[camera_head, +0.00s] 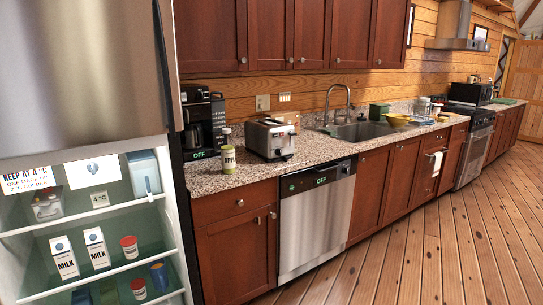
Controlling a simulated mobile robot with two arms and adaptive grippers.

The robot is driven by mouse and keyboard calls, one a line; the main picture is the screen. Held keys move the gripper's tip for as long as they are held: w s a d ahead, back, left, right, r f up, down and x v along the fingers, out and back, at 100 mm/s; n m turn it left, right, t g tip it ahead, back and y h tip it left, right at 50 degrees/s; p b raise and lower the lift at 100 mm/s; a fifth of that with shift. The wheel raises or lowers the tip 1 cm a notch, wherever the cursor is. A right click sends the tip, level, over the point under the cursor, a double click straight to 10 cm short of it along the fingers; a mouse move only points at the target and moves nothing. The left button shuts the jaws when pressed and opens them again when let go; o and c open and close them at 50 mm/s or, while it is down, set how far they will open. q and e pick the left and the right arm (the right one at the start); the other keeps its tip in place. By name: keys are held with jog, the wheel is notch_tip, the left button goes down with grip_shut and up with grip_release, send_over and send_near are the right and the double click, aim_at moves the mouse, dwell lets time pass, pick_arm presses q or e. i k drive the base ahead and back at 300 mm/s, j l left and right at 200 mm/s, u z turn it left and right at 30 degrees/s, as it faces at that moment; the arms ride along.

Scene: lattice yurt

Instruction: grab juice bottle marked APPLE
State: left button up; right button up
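A bottle (228,155) with a pale cap and a yellow-green label stands upright on the speckled granite counter (222,180), near its front edge. Its label shows large letters that look like "APPL", with the end turned out of sight. It stands left of the silver toaster (269,138) and right of the black coffee maker. Neither of my grippers shows in the head view, so I cannot see whether they are open or shut.
The fridge (88,75) at left has milk cartons (64,258) on its shelf. The coffee maker (203,120) stands beside it. A sink (362,130) and yellow bowl (397,120) lie further right. The wooden floor (430,245) is clear at right.

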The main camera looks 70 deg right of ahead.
aim_at(226, 145)
jog(key=z, duration=1.8)
jog(key=i+l, duration=0.1)
